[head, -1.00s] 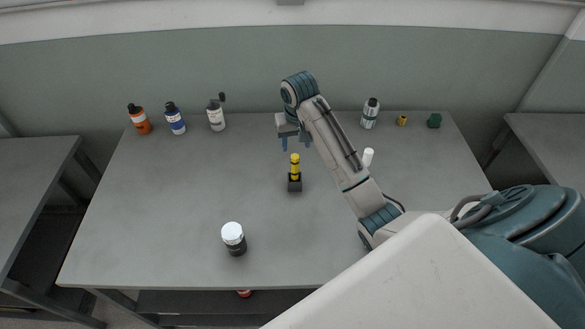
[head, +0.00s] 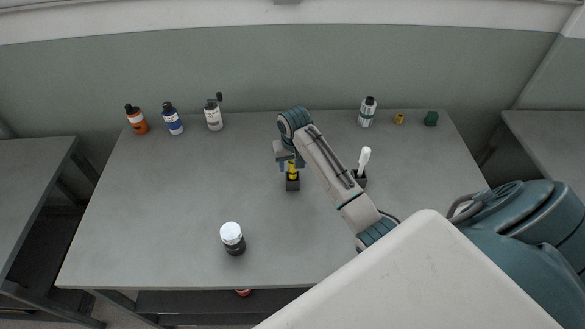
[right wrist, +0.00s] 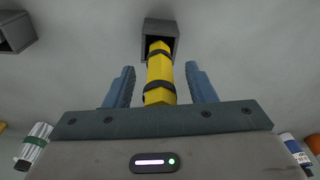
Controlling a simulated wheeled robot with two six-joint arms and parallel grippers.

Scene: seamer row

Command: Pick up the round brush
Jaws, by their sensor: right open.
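A yellow handle with black bands (head: 292,174), which looks like the round brush, stands upright in a small dark block holder (head: 293,185) at mid table. My right gripper (head: 290,164) is over it from above, partly hiding its top. In the right wrist view, the yellow handle (right wrist: 160,72) stands between the two blue fingers of my open right gripper (right wrist: 161,84), with a gap on both sides. Its lower end sits in the grey square holder (right wrist: 161,27). My left gripper is not in view.
A white-headed tool (head: 364,157) stands in a second dark holder (head: 360,181) right of my forearm. A white-capped dark jar (head: 233,238) is near the front. Several bottles (head: 172,119) line the back left; a white-and-green bottle (head: 367,112) is back right. The left table is clear.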

